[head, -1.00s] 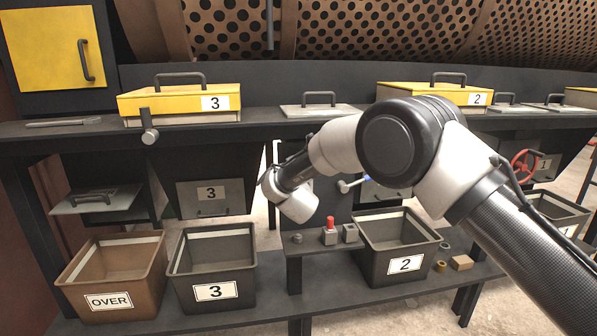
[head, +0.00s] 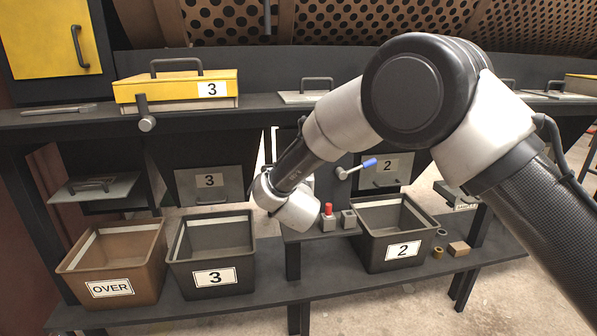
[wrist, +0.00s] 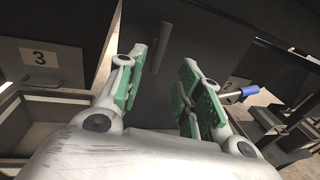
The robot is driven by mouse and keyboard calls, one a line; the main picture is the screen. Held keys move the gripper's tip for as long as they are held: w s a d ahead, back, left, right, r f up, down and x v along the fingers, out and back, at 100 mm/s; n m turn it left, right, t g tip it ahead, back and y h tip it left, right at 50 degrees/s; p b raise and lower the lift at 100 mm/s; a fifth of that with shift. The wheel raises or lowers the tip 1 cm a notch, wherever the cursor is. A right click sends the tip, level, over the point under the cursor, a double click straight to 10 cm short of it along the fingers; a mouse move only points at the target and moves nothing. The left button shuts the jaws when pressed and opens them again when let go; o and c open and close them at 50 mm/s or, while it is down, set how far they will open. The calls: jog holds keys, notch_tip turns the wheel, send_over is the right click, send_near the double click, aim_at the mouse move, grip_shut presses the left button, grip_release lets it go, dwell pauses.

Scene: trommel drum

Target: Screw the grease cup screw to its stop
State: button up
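My gripper (wrist: 163,75) is open in the wrist view, with green-padded fingers apart and nothing held between them. It faces a dark panel (wrist: 155,105). A grey bar (wrist: 161,46) shows beyond and between the fingers. In the head view only the back of my wrist shows and the fingers are hidden. I cannot single out the grease cup screw with certainty. A lever with a blue grip (head: 357,169) sticks out right of my wrist, and also shows right of the fingers in the wrist view (wrist: 240,93). A red-topped grey block (head: 328,217) stands on a small shelf below.
A grey block (head: 348,219) stands beside the red-topped one. Bins OVER (head: 112,290), 3 (head: 213,279) and 2 (head: 403,251) stand on the lower shelf. A yellow lid (head: 175,88) lies on the ledge above. Small rings and a tan block (head: 458,249) lie right of bin 2.

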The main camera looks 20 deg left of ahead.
jog(key=v, duration=0.2)
jog(key=shift+s+d, duration=0.15)
jog(key=shift+s, duration=0.2)
